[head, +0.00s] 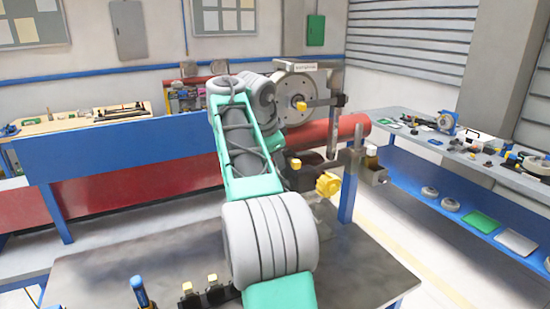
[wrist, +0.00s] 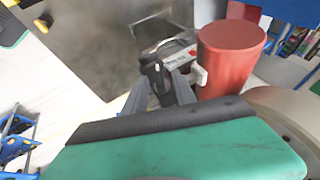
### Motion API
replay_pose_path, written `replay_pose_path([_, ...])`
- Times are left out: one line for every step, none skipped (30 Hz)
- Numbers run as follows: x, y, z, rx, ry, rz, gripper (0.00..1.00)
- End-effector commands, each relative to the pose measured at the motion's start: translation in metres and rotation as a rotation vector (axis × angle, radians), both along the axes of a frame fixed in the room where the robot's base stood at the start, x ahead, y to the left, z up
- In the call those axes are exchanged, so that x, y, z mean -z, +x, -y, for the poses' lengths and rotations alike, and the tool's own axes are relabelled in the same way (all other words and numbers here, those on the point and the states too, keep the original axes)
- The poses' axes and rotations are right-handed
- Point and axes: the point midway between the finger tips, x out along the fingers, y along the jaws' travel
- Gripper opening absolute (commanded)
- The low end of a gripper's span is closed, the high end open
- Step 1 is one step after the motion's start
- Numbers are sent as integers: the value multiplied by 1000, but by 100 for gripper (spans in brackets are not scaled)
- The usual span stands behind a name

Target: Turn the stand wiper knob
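The stand (head: 333,100) rises at the middle right in the head view, with a large grey disc on it. Several yellow knobs show on and around it, one on the disc (head: 300,105) and a larger lobed one (head: 328,184) lower down. I cannot tell which is the wiper knob. My arm hides part of the stand and my gripper in the head view. In the wrist view, my gripper (wrist: 160,85) has two grey fingers apart at their bases, converging by a black part (wrist: 155,72). Whether they grip it is unclear.
A red cylinder (head: 340,140) lies behind the stand; a red cylinder (wrist: 230,55) is close right of the fingers in the wrist view. A grey table (head: 110,275) carries small parts in front. A side bench (head: 500,165) stands right, with open floor between.

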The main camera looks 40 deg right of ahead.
Motion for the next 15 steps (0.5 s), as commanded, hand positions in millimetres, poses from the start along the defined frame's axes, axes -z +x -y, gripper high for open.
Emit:
replay_pose_path([1, 0, 0, -1, 0, 0, 33])
replay_pose_path([1, 1, -1, -2, 0, -1, 33])
replay_pose_path([1, 1, -1, -3, 0, -1, 33])
replay_pose_path([1, 1, -2, -3, 1, -2, 33])
replay_pose_path([1, 1, -2, -4, 1, -2, 33])
replay_pose_path([1, 1, -2, -4, 1, -2, 33])
replay_pose_path([1, 1, -2, -4, 1, -2, 33])
replay_pose_path([1, 2, -2, -4, 1, -2, 33])
replay_pose_path([0, 1, -3, -3, 2, -2, 33])
replay_pose_path([-1, 1, -3, -3, 2, -2, 33])
replay_pose_path([-3, 1, -4, -3, 1, -1, 33])
replay_pose_path([-6, 1, -5, -2, 0, 0, 33])
replay_pose_path([-8, 0, -6, -2, 0, 1, 33])
replay_pose_path([-10, 0, -8, -2, 0, 1, 33])
replay_pose_path([-8, -5, -17, -4, 0, 2, 33])
